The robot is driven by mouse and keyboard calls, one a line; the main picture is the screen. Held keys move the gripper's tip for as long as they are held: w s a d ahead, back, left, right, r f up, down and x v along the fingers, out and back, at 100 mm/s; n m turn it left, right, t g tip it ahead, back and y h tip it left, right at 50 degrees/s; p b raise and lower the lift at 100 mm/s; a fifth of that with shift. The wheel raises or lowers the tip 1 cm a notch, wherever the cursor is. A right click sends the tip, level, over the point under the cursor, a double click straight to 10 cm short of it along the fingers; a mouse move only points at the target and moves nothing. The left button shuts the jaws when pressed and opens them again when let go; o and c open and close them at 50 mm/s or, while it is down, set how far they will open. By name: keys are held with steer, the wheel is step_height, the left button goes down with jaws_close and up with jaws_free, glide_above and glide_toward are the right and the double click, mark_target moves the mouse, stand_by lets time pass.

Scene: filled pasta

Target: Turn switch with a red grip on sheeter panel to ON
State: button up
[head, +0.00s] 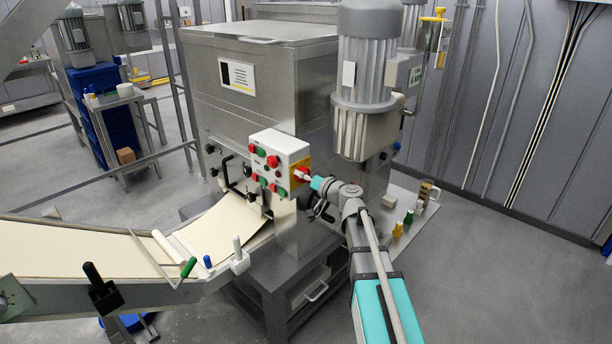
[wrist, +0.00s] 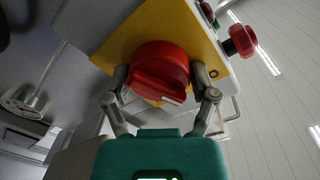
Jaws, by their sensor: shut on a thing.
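The red grip of the switch (wrist: 160,72) sits on a yellow plate (wrist: 182,28) on the side of the panel box. It is a round red knob with a raised bar and a white mark at the bar's lower right end in the wrist view. My gripper (wrist: 162,97) has a finger on each side of the knob and is shut on it. In the head view, my gripper (head: 304,177) reaches the right side of the white sheeter panel (head: 275,145). There it covers most of the red grip. No ON lettering is readable.
Red and green buttons (head: 272,161) cover the panel's front; a red mushroom button (wrist: 240,40) shows close by in the wrist view. A large grey motor (head: 368,75) hangs above my arm. A dough conveyor (head: 90,255) runs left. Small items stand on a low shelf (head: 385,240) at right.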

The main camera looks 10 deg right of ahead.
steer(key=m, duration=0.6)
steer(key=shift+w, duration=0.2)
steer(key=m, duration=0.6)
steer(key=shift+g+y+p, duration=0.3)
steer(key=shift+g, duration=0.1)
steer(key=o, duration=1)
steer(key=shift+s, duration=0.2)
